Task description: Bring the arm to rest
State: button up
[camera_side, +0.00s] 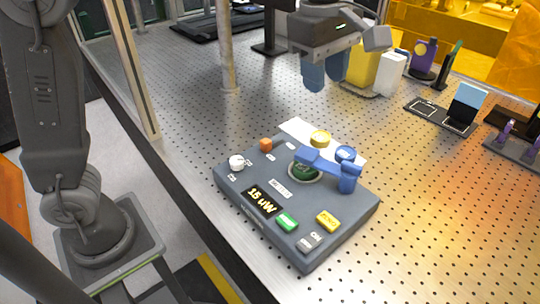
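My gripper (325,80) hangs at the top middle, above the perforated metal table and behind the control box in the picture. Its two blue fingers point down, look slightly apart, and show nothing between them. The dark grey control box (232,196) lies on the table below, clear of my gripper.
The box carries a green button (287,221), yellow button (328,219) and white knob (236,162). A metal post (226,50) stands left of my gripper. A yellow container (363,68) and white bottle (390,74) stand close behind it. The table's right front is clear.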

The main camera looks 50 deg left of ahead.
jog(key=s+a+f+m+t, duration=0.2)
jog(key=s+a+f+m, duration=0.2)
jog(key=s+a+m, duration=0.3)
jog(key=s+a+f+m+t, duration=0.2)
jog(key=s+a+f+m, duration=0.3)
jog(key=s+m, duration=0.5)
jog(key=shift+s+a, duration=0.9)
jog(key=shift+a, duration=0.2)
